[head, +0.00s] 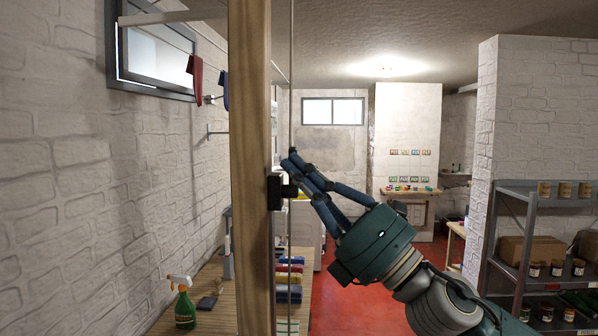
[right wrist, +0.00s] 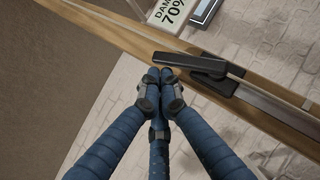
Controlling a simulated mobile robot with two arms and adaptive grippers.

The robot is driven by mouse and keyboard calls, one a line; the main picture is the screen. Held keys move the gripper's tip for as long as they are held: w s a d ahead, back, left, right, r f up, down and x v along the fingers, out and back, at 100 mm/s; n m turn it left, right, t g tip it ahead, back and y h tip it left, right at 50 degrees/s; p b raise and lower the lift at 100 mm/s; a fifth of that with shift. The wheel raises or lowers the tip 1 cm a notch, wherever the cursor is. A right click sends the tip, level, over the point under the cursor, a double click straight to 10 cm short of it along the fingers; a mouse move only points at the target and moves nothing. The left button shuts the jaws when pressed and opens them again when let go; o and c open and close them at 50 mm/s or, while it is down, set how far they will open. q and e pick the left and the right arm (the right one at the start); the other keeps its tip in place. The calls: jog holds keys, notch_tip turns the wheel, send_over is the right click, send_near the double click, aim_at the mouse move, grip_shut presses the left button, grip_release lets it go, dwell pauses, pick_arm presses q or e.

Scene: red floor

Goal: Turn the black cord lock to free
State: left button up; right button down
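The black cord lock (head: 275,192) is fixed to the side of an upright wooden post (head: 249,110). A thin cord (head: 291,70) runs vertically beside the post. In the right wrist view the lock (right wrist: 205,67) has a dark lever lying roughly along the wood. My right gripper (head: 292,160) is beside the post, its fingertips a little above the lock in the head view. In the right wrist view its blue fingers (right wrist: 160,85) are drawn together just short of the lever, with nothing seen between them. I cannot tell whether they touch it. My left gripper is out of view.
A wooden bench (head: 215,300) with a green spray bottle (head: 184,305) and folded cloths (head: 288,283) stands behind the post. A metal shelf (head: 510,230) with jars is at the right. Red floor (head: 375,305) lies open between them.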

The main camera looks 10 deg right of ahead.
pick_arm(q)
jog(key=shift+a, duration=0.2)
pick_arm(e)
jog(key=v, duration=1.2)
dwell(0.5)
